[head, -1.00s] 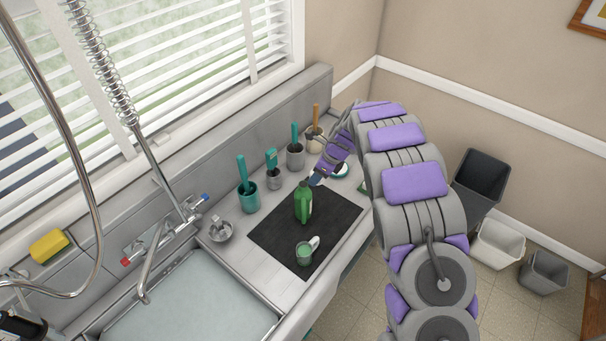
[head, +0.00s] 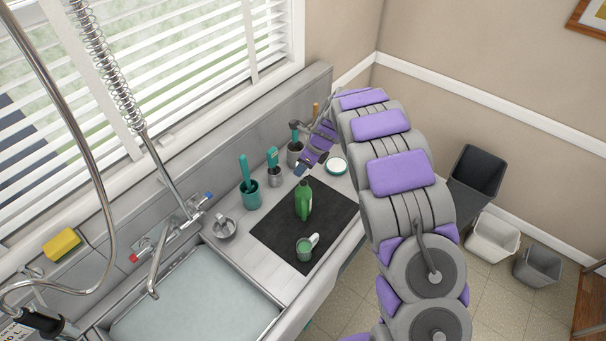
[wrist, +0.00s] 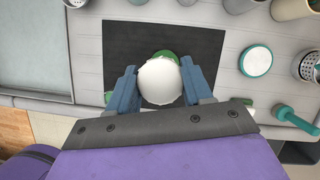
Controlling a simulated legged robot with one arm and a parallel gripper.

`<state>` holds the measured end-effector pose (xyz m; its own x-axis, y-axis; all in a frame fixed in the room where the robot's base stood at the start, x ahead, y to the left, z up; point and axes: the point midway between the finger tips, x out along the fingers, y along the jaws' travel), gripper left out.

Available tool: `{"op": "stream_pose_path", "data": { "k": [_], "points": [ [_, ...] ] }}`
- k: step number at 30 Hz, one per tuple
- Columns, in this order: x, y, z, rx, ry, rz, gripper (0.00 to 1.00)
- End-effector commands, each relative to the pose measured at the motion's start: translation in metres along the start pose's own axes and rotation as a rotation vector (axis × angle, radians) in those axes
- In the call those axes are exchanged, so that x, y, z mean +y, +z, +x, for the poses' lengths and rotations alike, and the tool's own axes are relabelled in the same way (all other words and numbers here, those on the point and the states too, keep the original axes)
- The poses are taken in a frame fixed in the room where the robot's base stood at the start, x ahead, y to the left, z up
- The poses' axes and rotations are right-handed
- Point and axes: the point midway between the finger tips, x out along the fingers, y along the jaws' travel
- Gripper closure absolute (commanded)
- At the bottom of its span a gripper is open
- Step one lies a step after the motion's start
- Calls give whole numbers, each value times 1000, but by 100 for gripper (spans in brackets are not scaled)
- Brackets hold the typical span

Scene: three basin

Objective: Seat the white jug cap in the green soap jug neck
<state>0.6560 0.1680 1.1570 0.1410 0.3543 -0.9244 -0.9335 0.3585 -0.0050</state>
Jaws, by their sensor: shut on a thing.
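The green soap jug (head: 303,201) stands upright on a dark mat (head: 268,234). My gripper (head: 301,169) is just above and behind the jug in the head view, its fingers pointing down. In the wrist view my gripper (wrist: 160,88) is shut on the white jug cap (wrist: 160,82), which sits between the two blue fingers. Part of the green jug (wrist: 164,55) shows past the cap's upper edge. The cap hides the jug's neck there, so I cannot tell whether they touch. The cap does not show clearly in the head view.
A green mug (head: 305,249) stands on the mat in front of the jug. Teal and grey brush holders (head: 250,194) line the back of the counter. A round teal-and-white dish (head: 336,166) lies right of my gripper. The sink (head: 197,300) is at left.

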Motion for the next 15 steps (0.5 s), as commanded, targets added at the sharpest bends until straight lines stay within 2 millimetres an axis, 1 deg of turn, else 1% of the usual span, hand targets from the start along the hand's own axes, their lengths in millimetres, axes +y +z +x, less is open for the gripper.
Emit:
{"op": "stream_pose_path", "data": {
  "k": [8, 15],
  "points": [
    [0, -6, 16, 0, 0, 4, 87],
    [1, -14, 37, -1, -2, 8, 87]
  ]
}}
